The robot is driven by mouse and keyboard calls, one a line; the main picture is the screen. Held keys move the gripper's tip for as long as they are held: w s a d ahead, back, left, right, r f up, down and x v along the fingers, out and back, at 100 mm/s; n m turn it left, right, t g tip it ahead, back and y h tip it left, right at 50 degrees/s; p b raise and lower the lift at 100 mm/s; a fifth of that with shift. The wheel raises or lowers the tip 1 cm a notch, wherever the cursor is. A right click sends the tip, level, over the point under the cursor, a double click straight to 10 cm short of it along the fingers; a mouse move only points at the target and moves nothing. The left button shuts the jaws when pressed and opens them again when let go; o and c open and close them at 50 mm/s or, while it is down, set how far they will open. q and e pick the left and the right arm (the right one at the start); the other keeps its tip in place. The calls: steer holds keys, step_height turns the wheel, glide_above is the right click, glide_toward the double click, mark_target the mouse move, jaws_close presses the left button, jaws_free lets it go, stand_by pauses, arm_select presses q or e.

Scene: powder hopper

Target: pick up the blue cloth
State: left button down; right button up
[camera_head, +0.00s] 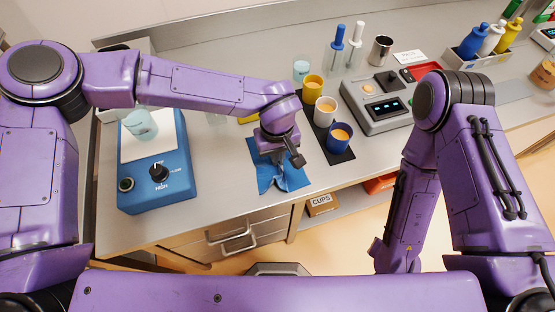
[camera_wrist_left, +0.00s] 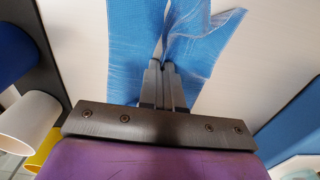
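The blue cloth (camera_head: 292,179) lies on the grey worktop near its front edge, below my left gripper (camera_head: 277,158). In the left wrist view the two fingers of my left gripper (camera_wrist_left: 160,68) are close together, pointing down at the cloth (camera_wrist_left: 130,40). The cloth is creased and drawn up in a fold at the fingertips, pinched between them. Most of the cloth still rests on the surface. My right arm hangs down in front of the worktop on the right, and its gripper is not visible.
A blue device with a knob (camera_head: 158,172) stands left of the cloth. Right of it, yellow, white and blue cups (camera_head: 339,137) stand on a dark mat (camera_head: 341,156). A grey scale (camera_head: 378,108) and a bottle caddy (camera_head: 477,58) are farther right. Drawers lie below the front edge.

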arm_select(q)
step_height(320, 180, up, 12)
steer(key=p, duration=0.8)
steer(key=shift+p, duration=0.3)
